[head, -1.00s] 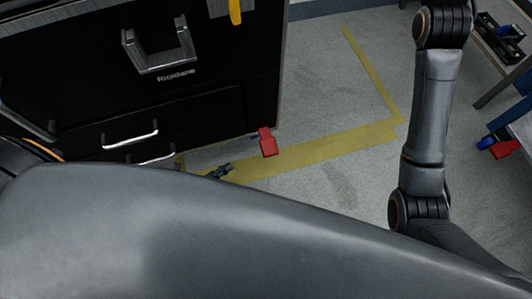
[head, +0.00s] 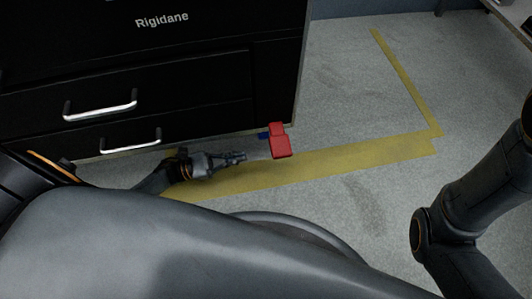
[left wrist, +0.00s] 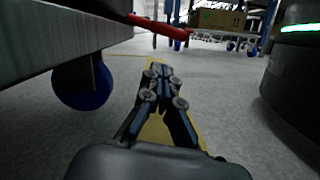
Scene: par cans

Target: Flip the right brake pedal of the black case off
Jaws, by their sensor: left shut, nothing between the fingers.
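The black case (head: 215,60) with two silver handles stands at the upper left of the head view. Its right brake pedal (head: 280,141) is red and sticks out at the case's lower right corner. In the left wrist view the red pedal (left wrist: 160,24) shows at the top, above and ahead of the fingers, with a blue caster wheel (left wrist: 83,84) to the left. My left gripper (head: 241,157) is shut and empty, low over the floor, just left of the pedal and apart from it; its fingers (left wrist: 162,72) also show in the wrist view. My right gripper is out of view.
Yellow tape (head: 350,157) marks the grey floor, which is clear to the right of the case. A table edge (head: 508,18) shows at the upper right. Shelving with a cardboard box (left wrist: 221,19) stands far back in the wrist view.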

